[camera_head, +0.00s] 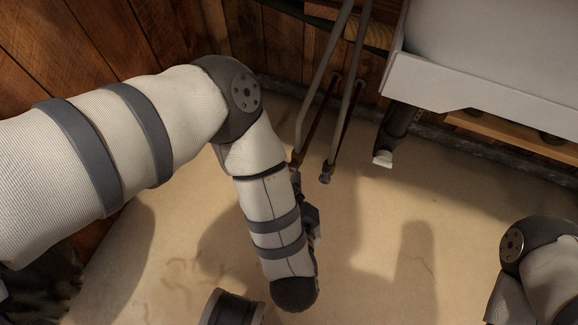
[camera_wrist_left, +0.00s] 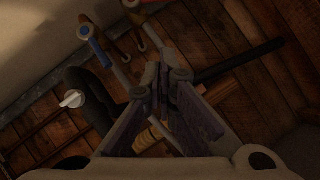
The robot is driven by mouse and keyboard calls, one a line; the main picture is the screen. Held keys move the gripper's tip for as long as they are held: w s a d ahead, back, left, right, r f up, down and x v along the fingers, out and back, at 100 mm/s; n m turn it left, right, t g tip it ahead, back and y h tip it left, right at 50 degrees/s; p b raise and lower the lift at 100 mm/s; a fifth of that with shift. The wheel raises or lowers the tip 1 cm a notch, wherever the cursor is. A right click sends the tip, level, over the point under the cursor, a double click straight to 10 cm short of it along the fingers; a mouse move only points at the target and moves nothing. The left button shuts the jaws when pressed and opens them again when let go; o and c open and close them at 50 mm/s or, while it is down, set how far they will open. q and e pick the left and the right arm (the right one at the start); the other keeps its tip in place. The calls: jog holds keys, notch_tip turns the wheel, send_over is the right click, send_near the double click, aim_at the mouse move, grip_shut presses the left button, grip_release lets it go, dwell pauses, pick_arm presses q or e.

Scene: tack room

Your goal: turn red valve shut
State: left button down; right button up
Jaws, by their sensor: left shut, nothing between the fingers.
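In the left wrist view, a small reddish piece (camera_wrist_left: 132,3) at the top edge, cut off by the frame, may be the red valve. A blue piece (camera_wrist_left: 85,32) sits beside it on the end of a pipe. In the head view, no red valve can be made out clearly; two thin pipes (camera_head: 345,88) end near my left forearm. My left gripper (camera_wrist_left: 160,78) is shut and empty in the wrist view, apart from the reddish piece. In the head view the forearm mostly hides it. My right arm shows at the lower right, its gripper out of view.
A white basin (camera_head: 470,82) juts out at the upper right, with a dark drain pipe (camera_head: 398,122) under it. Its pale end fitting (camera_wrist_left: 72,98) shows in the wrist view. Wooden plank walls (camera_head: 40,45) stand at the back and left. The pale floor (camera_head: 370,260) is mostly clear.

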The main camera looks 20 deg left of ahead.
pick_arm(q)
jog(key=b, duration=0.5)
send_over(291, 163)
jog(key=s+d, duration=0.1)
jog(key=s, duration=0.3)
notch_tip(291, 163, down, 6)
jog(key=r, duration=0.1)
jog(key=a+f, duration=0.1)
jog(key=w+f, duration=0.1)
jog(key=shift+a+f+b, duration=0.35)
jog(key=shift+f+b, duration=0.05)
pick_arm(e)
jog(key=shift+g, duration=0.6)
jog(key=x, duration=0.3)
jog(key=f+x, duration=0.1)
jog(key=x, duration=0.1)
jog(key=shift+w, duration=0.35)
pick_arm(q)
jog(key=shift+r, duration=0.15)
pick_arm(e)
jog(key=shift+r, duration=0.2)
